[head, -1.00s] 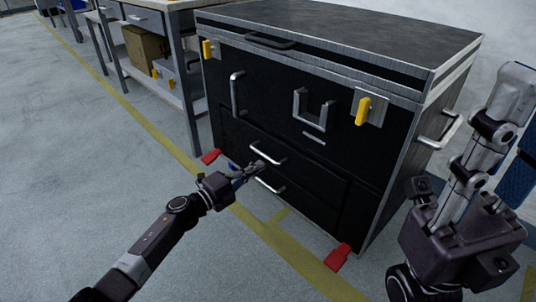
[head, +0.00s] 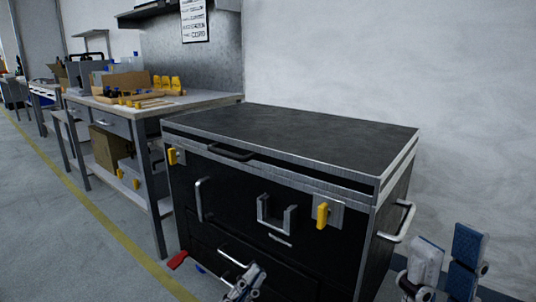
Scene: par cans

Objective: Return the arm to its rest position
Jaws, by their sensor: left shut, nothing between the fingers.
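My left gripper (head: 244,284) shows at the bottom edge of the head view, in front of the lower drawers of a black cabinet (head: 237,215). It is shut with nothing held between its fingers. Its fingers point up toward a silver drawer handle (head: 232,258); whether they touch it cannot be told. The rest of my left arm is below the picture. Parts of my right arm (head: 426,262) stand at the lower right, beside the cabinet. My right gripper does not show.
The cabinet has yellow latches (head: 322,215), a side handle (head: 402,222) and a bare dark top (head: 290,137). A red foot pedal (head: 178,260) is at its lower left. A workbench (head: 150,108) with tools stands at the left. Open floor (head: 60,245) lies to the left.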

